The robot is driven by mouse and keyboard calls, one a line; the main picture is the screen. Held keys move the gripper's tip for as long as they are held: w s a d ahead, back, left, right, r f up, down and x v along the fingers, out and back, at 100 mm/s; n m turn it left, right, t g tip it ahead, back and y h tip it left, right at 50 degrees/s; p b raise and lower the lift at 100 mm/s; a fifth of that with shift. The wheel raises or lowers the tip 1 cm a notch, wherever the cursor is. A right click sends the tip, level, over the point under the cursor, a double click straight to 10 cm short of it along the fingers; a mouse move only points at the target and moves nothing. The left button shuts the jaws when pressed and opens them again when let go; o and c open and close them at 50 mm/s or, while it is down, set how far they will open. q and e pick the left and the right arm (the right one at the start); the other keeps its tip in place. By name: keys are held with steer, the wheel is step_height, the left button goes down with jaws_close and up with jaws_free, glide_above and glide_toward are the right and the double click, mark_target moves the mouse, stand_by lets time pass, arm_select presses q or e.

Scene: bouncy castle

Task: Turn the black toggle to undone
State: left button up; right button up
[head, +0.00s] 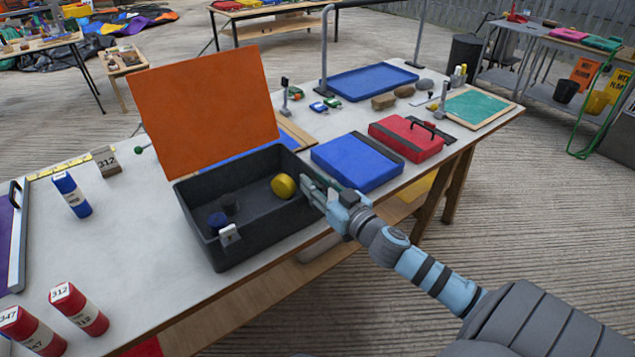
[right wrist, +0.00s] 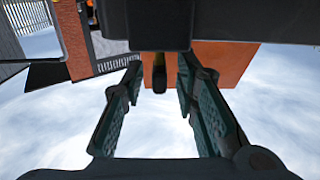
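A dark grey case (head: 250,250) stands on the table with its orange lid (head: 205,110) raised. A small pale latch (head: 229,234) sits on its near left wall. A short black stub (right wrist: 160,75), which looks like the black toggle, shows in the right wrist view between my fingers, in front of the orange lid (right wrist: 225,68). My right gripper (head: 312,187) is at the case's right end wall; its fingers (right wrist: 160,95) are apart, with space on both sides of the stub. In the head view the gripper hides that part of the case. My left gripper is out of view.
A yellow round thing (head: 284,187) and a blue one (head: 217,222) lie in the case. A blue case (head: 356,163) and a red case (head: 406,139) lie close beyond my gripper.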

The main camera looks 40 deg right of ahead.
jaws_close()
